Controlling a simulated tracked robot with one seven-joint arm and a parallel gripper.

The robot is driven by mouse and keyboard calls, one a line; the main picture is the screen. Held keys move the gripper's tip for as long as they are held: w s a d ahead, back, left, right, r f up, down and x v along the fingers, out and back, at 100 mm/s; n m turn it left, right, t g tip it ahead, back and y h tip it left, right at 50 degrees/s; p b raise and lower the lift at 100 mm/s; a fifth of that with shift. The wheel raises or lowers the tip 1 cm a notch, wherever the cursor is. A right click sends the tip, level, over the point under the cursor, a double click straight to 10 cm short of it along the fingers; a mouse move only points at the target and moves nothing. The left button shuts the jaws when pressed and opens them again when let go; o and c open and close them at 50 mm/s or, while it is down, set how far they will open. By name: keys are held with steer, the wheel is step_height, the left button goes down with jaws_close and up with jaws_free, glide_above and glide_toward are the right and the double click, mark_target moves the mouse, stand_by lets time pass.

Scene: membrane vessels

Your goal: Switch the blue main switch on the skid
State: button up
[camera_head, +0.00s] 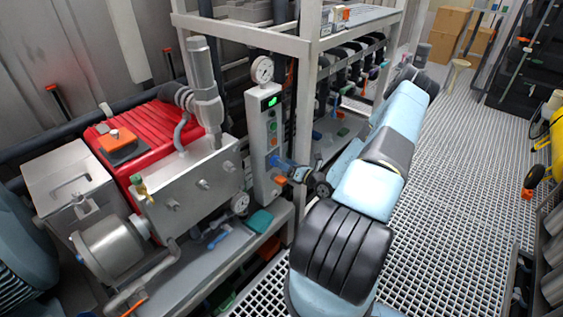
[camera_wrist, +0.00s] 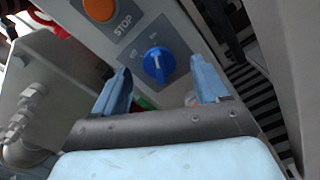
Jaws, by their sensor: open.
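The blue main switch (camera_wrist: 158,65) is a round rotary knob on the grey control panel (camera_wrist: 135,50) in the wrist view. A pale mark on the knob points roughly up in the picture, with small labels around it. My gripper (camera_wrist: 161,70) is open, one blue finger left of the knob and one right. I cannot tell how far the fingertips are from the panel or whether they touch the knob. In the head view my gripper (camera_head: 283,165) is at the lower part of the upright panel (camera_head: 258,135); the knob is not clearly visible there.
An orange STOP button (camera_wrist: 100,8) sits above the knob. The panel has a lit green display (camera_head: 269,102) and a gauge (camera_head: 262,70) above. A red machine (camera_head: 165,125) stands left, a metal frame post (camera_head: 303,120) right. Open grating floor (camera_head: 450,190) lies to the right.

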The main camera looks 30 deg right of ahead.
steer(key=v, duration=1)
steer(key=shift+s+d, duration=0.1)
steer(key=s+a+r+n+g+y, duration=0.1)
steer(key=a+r+n+g+y, duration=0.2)
steer(key=a+r+n+g, duration=0.7)
steer(key=s+a+r+n+g+y, duration=0.15)
steer(key=a+r+n+g, duration=0.5)
steer(key=r+n, duration=0.8)
steer(key=s+a+r+n+t+h, duration=0.1)
steer(key=s+a+r+n+h, duration=0.2)
steer(key=s+r, duration=0.3)
steer(key=s+a+r+n+t+h, duration=0.2)
steer(key=s+r+n+h, duration=0.2)
steer(key=r, duration=0.7)
steer(key=s+a+r+n+t+h, duration=0.2)
steer(key=s+r+n, duration=0.4)
steer(key=s+r, duration=0.3)
steer(key=shift+s+a+n+h, duration=0.25)
steer(key=shift+a+n+h, duration=0.1)
steer(key=shift+a+h, duration=0.5)
